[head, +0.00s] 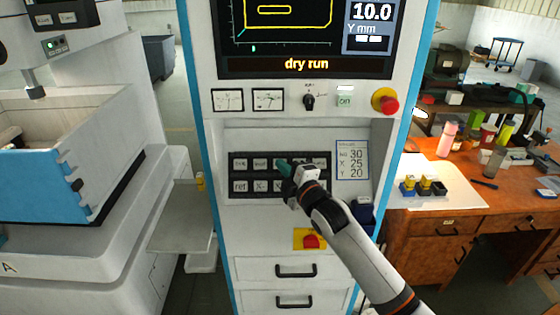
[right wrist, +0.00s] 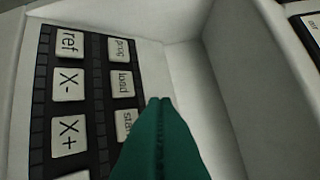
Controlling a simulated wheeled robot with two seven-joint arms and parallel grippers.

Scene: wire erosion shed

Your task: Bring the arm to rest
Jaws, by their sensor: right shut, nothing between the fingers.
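My right gripper (head: 284,167) is in front of the keypad (head: 238,171) on the machine's control cabinet. Its green fingertips (right wrist: 160,105) are together with nothing between them, close to the "start" key (right wrist: 126,122) in the right wrist view. I cannot tell whether they touch the panel. My right arm (head: 352,240) reaches up from the lower right of the head view and hides part of the keypad. My left gripper is not in view.
The screen (head: 306,65) above reads "dry run". A red emergency button (head: 388,105) and a lower red button (head: 311,241) stick out of the cabinet. A wooden desk (head: 425,232) with bottles stands at right. A white machine with a blue tank (head: 40,190) is at left.

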